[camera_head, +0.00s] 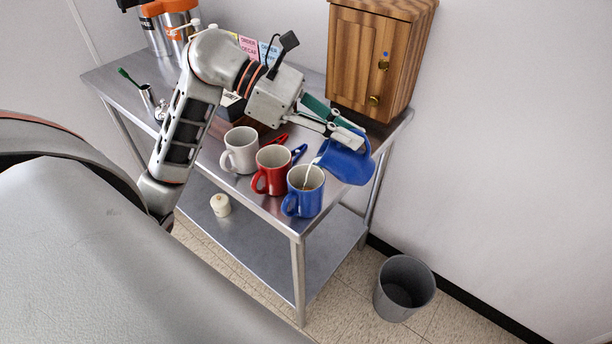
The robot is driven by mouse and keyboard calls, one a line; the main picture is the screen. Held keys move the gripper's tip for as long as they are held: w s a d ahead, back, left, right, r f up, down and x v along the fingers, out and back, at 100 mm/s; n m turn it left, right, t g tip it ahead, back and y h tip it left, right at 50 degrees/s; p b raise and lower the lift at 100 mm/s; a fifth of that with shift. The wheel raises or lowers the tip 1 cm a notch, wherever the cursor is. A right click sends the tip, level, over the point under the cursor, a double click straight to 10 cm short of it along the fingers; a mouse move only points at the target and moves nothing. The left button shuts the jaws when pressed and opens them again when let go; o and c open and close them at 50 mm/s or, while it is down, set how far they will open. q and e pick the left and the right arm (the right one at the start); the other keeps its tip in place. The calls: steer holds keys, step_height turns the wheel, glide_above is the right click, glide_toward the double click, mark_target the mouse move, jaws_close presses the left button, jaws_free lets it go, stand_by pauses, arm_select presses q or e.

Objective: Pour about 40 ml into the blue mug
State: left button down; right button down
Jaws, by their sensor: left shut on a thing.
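My left gripper (338,132) is shut on a blue pitcher (346,162) at the right end of the metal table. The pitcher is tilted to the left, and a thin pale stream runs from its lip into the blue mug (303,195). The blue mug stands upright near the table's front edge, below and left of the pitcher. Some liquid seems to show inside it, but the level is hard to tell. My right gripper is not in view.
A red mug (272,171) and a white mug (239,150) stand left of the blue mug. A wooden cabinet (352,60) stands behind the pitcher. Orange-topped dispensers (165,22) are at the back left. A grey bin (404,288) is on the floor.

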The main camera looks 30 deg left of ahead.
arm_select(q)
steer(key=shift+r, duration=0.1)
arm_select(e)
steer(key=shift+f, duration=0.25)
arm_select(q)
steer(key=shift+s+a+r+h+b, duration=0.1)
steer(key=shift+r+h+b, duration=0.05)
steer(key=shift+h+b, duration=0.25)
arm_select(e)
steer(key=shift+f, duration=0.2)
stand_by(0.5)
arm_select(q)
steer(key=shift+y+p, duration=0.3)
steer(key=shift+p, duration=0.05)
steer(key=p, duration=0.1)
steer(key=d+y+p, duration=0.1)
steer(key=shift+w+y+p, duration=0.25)
steer(key=shift+y+p, duration=0.05)
steer(key=shift+p, duration=0.05)
steer(key=shift+d+f+g+y, duration=0.2)
steer(key=shift+d+g+y, duration=0.1)
steer(key=shift+g+y, duration=0.15)
steer(key=shift+w+r+y, duration=0.1)
steer(key=shift+r+y, duration=0.05)
steer(key=shift+y, duration=0.6)
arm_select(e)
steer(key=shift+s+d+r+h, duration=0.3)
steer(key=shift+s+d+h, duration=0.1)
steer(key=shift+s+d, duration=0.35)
